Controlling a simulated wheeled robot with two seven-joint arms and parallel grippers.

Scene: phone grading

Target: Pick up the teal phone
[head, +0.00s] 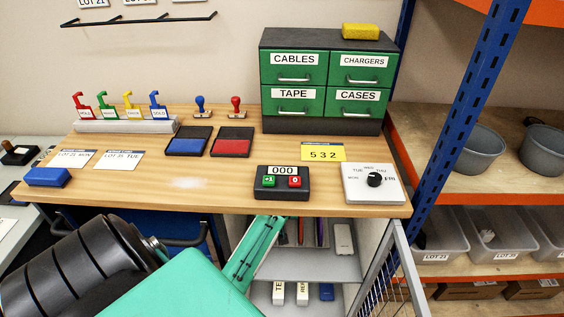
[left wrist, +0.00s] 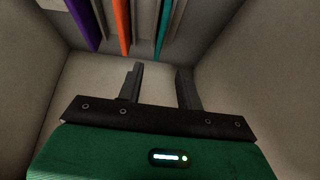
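The teal phone (left wrist: 163,28) shows in the left wrist view as a thin upright slab at the top. It is the rightmost of three coloured slabs, standing in a grey rack. My left gripper (left wrist: 161,72) is open and empty, with its two dark fingers apart and pointing toward the teal phone. The teal phone lies beyond the fingertips, roughly in line with the gap between them, and no contact shows. In the head view my green arm covers part of the compartment under the desk, and I cannot make out the teal phone or the left gripper's fingers. My right gripper is not in view.
An orange phone (left wrist: 122,25) and a purple phone (left wrist: 82,22) stand left of the teal one. Pale walls close in on both sides of my left gripper. In the head view the wooden desk (head: 220,190) lies above the compartment, and a wire-mesh door (head: 388,270) stands at its right.

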